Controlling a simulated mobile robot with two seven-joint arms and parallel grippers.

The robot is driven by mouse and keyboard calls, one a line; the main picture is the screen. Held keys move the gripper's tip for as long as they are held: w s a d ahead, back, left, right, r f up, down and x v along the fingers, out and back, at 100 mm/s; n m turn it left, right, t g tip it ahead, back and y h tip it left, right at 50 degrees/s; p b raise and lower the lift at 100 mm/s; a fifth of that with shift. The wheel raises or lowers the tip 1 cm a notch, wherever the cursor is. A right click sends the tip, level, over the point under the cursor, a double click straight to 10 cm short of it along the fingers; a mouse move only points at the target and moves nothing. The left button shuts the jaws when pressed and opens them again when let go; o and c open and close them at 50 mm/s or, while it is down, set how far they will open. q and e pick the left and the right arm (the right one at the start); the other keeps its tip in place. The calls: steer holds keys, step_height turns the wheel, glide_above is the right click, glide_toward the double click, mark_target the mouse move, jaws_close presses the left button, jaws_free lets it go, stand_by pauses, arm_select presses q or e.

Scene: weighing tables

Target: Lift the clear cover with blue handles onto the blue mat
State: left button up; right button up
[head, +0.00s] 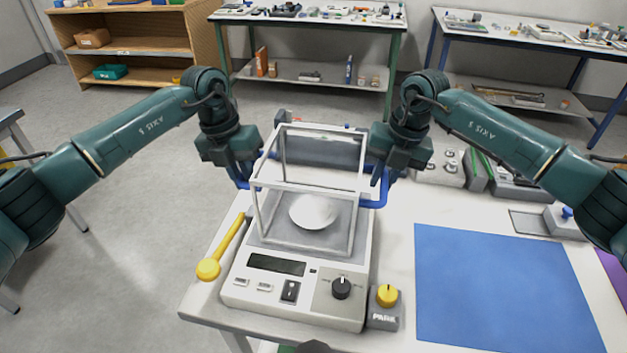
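The clear cover (308,188), a box with pale frame edges, stands on the weighing scale (292,301) around a round white pan (314,211). A blue handle (374,204) sticks out on its right side; the left handle is largely hidden by my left gripper. My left gripper (243,176) is at the cover's left side, by that handle. My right gripper (381,178) points down at the right handle. I cannot tell whether either is closed on its handle. The blue mat (503,290) lies flat and bare on the table, right of the scale.
A yellow lever (222,250) lies along the scale's left side. A yellow PARK knob (387,295) stands at its front right corner. Grey devices (440,168) stand behind the mat, with a small block with a blue knob (565,220) at its back right. White table (398,245) shows between scale and mat.

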arm_select(q)
jaws_close()
arm_select(e)
jaws_close()
arm_select(q)
steer(key=shift+w+r, duration=0.1)
steer(key=shift+r, duration=0.1)
arm_select(e)
steer(key=shift+w+r, duration=0.1)
steer(key=shift+r, duration=0.1)
